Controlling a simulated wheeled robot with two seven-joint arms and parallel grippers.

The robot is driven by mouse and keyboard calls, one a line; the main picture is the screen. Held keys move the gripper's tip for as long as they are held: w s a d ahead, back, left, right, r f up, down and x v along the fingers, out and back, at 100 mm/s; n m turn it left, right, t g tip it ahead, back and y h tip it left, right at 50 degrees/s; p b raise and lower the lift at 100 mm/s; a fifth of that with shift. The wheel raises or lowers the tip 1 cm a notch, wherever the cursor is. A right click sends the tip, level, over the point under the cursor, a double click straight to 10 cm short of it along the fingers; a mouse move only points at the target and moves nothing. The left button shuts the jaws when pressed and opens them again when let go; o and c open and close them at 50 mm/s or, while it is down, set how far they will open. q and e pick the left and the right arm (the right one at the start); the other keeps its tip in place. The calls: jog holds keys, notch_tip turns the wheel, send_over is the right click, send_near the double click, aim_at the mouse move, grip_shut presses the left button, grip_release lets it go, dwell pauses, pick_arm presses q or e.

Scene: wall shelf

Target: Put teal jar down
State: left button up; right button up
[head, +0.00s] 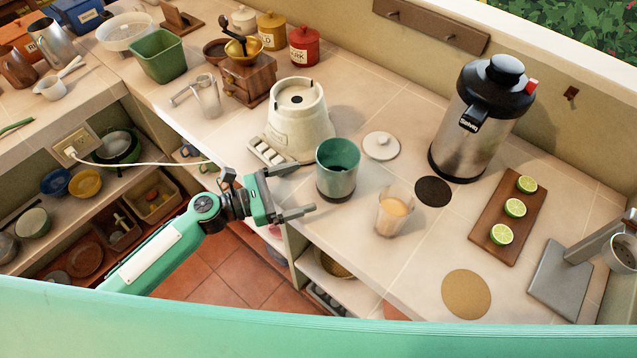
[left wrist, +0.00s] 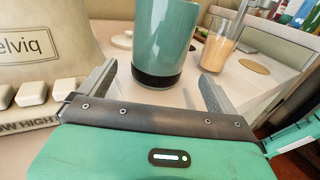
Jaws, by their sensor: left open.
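The teal jar (head: 338,172) stands upright on the tiled counter (head: 350,262), beside the cream blender base. It has a dark bottom band in the left wrist view (left wrist: 166,42). My left gripper (head: 299,189) is open, just left of the jar in the head view. In the left wrist view its two fingers (left wrist: 158,88) point toward the jar, one on each side of its lower part. The jar appears beyond the fingertips, and I see no finger touching it. My right gripper is not seen.
The cream blender base (head: 298,118) is close behind the jar. A glass with a tan drink (head: 393,212) stands to its right. The counter's front edge is near.

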pick_arm(q)
jog(key=shift+v, duration=1.45)
